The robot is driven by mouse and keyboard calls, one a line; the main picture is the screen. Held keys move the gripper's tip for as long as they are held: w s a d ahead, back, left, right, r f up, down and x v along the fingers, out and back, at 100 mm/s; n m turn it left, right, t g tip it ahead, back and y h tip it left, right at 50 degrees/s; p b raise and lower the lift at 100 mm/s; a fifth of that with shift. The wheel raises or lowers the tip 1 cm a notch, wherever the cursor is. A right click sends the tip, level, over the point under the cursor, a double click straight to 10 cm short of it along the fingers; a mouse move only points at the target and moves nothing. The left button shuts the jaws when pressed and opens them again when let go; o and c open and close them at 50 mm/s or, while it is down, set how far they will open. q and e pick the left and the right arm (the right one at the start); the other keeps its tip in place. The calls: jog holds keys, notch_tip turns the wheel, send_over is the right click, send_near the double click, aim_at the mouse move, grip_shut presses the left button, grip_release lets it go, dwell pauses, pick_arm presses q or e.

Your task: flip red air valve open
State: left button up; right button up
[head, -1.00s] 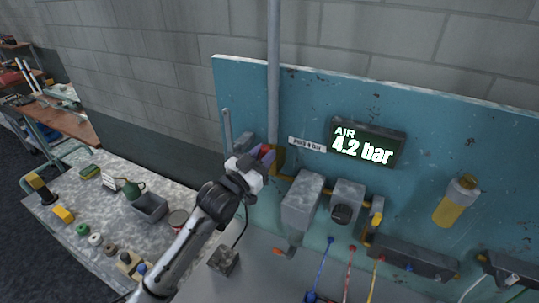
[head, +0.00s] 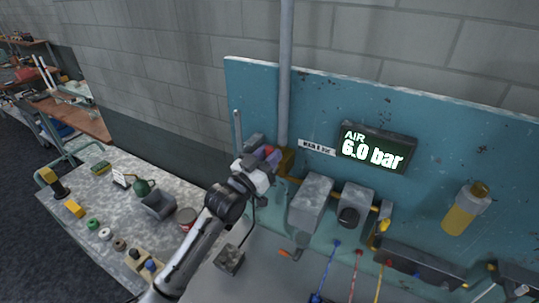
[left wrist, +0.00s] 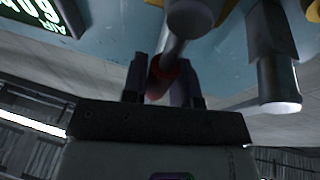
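The red air valve's handle (left wrist: 158,78) shows in the left wrist view as a red part with a grey bar, between the two dark fingers of my left gripper (left wrist: 163,84). The fingers look closed on it, with no clear gap. In the head view a little red of the valve (head: 272,154) shows at the tip of my left gripper (head: 262,158), at the foot of the grey vertical pipe. The gripper hides most of the valve there. The air display (head: 376,149) reads 6.0 bar. My right gripper is in neither view.
A blue panel (head: 440,130) carries grey boxes (head: 310,203), yellow piping, a yellow bottle (head: 465,212) and coloured hoses. A grey bench (head: 110,210) at left holds a tray, a green can and several small parts. The grey pipe (head: 285,80) stands above my gripper.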

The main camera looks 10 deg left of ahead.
pick_arm(q)
jog(key=o, duration=0.4)
jog(key=shift+a, duration=0.1)
jog(key=shift+b+v, duration=1.15)
jog(key=shift+v, duration=5.75)
